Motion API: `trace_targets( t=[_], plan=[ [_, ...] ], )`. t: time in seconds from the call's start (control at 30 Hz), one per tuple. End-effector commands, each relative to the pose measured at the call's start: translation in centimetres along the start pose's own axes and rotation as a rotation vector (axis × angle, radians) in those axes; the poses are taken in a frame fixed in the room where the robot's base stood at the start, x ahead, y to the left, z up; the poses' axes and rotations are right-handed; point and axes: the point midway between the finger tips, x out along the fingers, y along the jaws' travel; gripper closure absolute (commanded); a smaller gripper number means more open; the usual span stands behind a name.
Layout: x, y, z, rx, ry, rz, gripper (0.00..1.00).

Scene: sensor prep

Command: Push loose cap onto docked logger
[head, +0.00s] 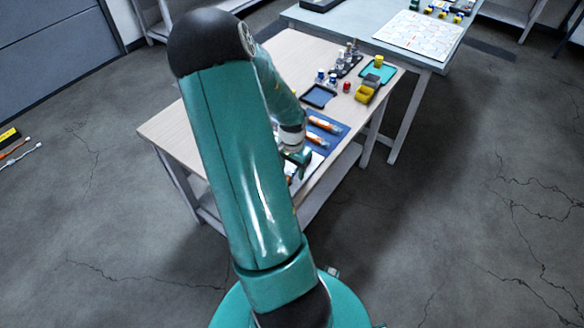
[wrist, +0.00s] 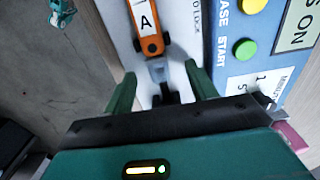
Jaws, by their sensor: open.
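In the wrist view an orange logger (wrist: 149,42) with a white label marked "A" lies on a white panel (wrist: 183,28) that bears the print "TO LOCK". A grey piece (wrist: 158,72) with dark ends sits just below the logger; I cannot tell if it is the loose cap, or whether it touches the logger. My gripper (wrist: 161,88) is open, with one green finger on each side of this piece. In the head view my gripper (head: 298,158) is low over the near end of the wooden table, and my arm hides much of the work area.
A blue panel (wrist: 228,68) with green and yellow buttons is close on the right in the wrist view. In the head view, orange-and-white tubes (head: 323,124) lie on a blue mat. A dark tray (head: 319,96) and a yellow holder (head: 368,89) stand farther back.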

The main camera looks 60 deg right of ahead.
Motion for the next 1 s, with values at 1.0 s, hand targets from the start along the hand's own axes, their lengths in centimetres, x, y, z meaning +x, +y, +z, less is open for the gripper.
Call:
trace_targets(
  t=[1.0],
  plan=[
    [-3.5, -0.1, 0.0, -0.001, 0.0, -0.001, 0.43]
  ],
)
